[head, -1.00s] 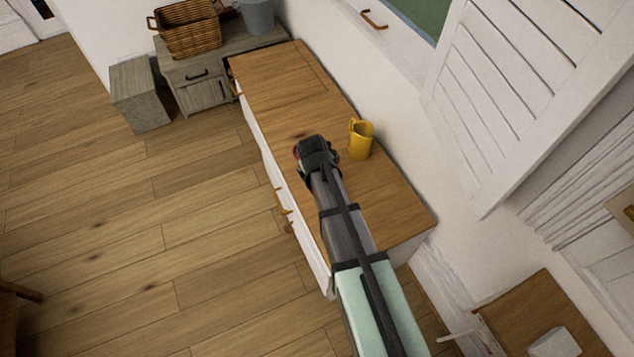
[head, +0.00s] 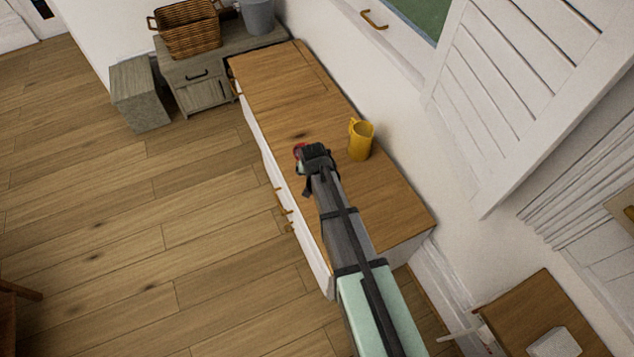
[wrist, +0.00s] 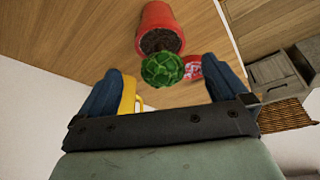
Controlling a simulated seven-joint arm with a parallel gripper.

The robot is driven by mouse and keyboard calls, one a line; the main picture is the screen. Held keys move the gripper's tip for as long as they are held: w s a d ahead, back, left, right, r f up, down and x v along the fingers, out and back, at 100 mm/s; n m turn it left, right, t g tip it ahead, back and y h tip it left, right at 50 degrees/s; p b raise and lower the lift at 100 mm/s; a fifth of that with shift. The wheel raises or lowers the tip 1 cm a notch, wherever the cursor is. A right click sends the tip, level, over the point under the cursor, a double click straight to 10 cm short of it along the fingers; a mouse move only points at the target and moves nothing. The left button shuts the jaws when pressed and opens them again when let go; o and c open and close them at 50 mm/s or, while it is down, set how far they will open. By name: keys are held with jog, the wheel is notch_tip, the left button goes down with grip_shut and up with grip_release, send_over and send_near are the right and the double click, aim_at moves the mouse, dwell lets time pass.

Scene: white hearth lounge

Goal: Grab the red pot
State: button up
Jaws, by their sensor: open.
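The red pot (wrist: 159,17) shows at the top middle of the wrist view, with dark soil and a round green plant (wrist: 162,70) in front of its opening. My gripper (wrist: 167,72) is open, its blue fingers spread to the left and right. The plant lies between the fingertips in the picture, and the pot is beyond them. Nothing is held. In the head view my gripper (head: 313,158) is over the wooden cabinet top (head: 275,85). A small red patch (head: 298,151) shows at its left side. The gripper hides most of that thing, so I cannot tell which it is.
A yellow mug (head: 361,141) stands close to the right of my gripper; it also shows behind the left finger in the wrist view (wrist: 129,92). A red-and-white item (wrist: 193,68) is beside the plant. The far cabinet top is clear. A wicker basket (head: 187,30) stands beyond.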

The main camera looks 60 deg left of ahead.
jog(key=shift+x, duration=3.85)
jog(key=shift+s, duration=0.1)
jog(key=c, duration=1.4)
jog(key=shift+o, duration=0.2)
jog(key=shift+r, duration=0.15)
